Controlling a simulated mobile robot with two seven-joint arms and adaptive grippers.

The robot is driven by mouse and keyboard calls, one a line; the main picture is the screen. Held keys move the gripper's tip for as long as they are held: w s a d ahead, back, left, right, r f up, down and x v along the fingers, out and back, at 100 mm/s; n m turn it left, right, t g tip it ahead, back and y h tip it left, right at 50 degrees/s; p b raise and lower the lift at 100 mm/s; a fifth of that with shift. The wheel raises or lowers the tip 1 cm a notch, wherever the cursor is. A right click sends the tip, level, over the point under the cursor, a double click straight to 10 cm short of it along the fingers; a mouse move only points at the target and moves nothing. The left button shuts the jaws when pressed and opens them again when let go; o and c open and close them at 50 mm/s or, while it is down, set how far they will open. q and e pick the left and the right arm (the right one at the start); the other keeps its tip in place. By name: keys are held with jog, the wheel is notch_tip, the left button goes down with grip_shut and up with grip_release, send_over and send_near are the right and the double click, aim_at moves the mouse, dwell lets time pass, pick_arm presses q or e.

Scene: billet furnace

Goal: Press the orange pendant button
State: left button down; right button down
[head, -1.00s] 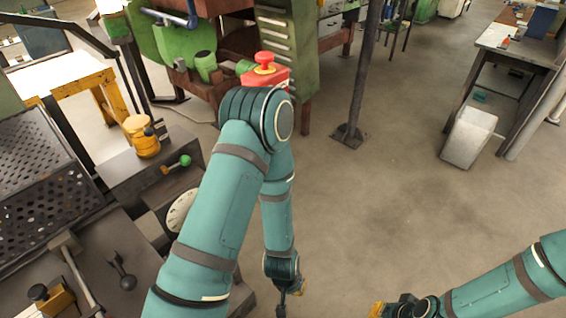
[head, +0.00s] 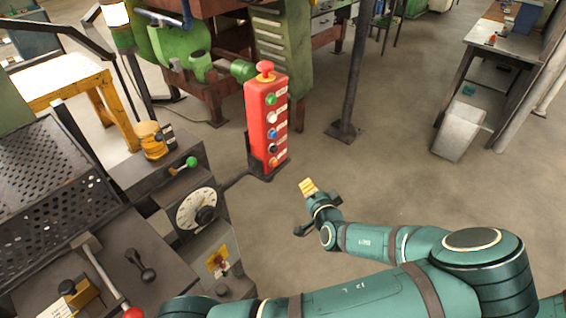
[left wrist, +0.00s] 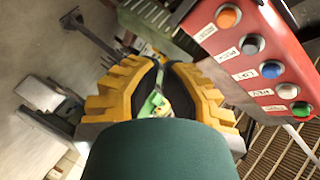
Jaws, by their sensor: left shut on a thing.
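A red pendant box (head: 254,125) stands upright by the green machine in the head view, with a column of coloured buttons and a red mushroom knob on top. The orange button (head: 273,161) is the lowest; in the left wrist view it (left wrist: 228,16) is at the upper end of the tilted pendant. My left gripper (head: 308,187) is right of and below the pendant, apart from it, yellow fingertips upward. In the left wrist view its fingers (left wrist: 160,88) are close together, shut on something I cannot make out. My right gripper is not in view.
A grey machine with a round dial (head: 190,208) and levers stands at left, close to the pendant. A dark post (head: 352,75) stands behind my gripper. A workbench (head: 510,45) is at the upper right. The floor between post and bench is mostly clear.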

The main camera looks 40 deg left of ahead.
aim_at(274, 163)
pick_arm(q)
jog(key=shift+w+d+r, duration=0.15)
jog(key=shift+w+r, duration=0.05)
jog(key=shift+r, duration=0.2)
jog(key=shift+w+d+r, duration=0.15)
jog(key=shift+r, duration=0.2)
jog(key=shift+a, duration=0.15)
jog(key=a, duration=0.8)
jog(key=shift+w+a, duration=0.25)
jog(key=shift+w, duration=0.1)
jog(key=shift+a, duration=0.15)
dwell(0.8)
jog(key=shift+a, duration=0.3)
jog(key=shift+w+a, duration=0.1)
jog(key=shift+a, duration=0.4)
dwell(0.9)
jog(key=shift+d, duration=0.95)
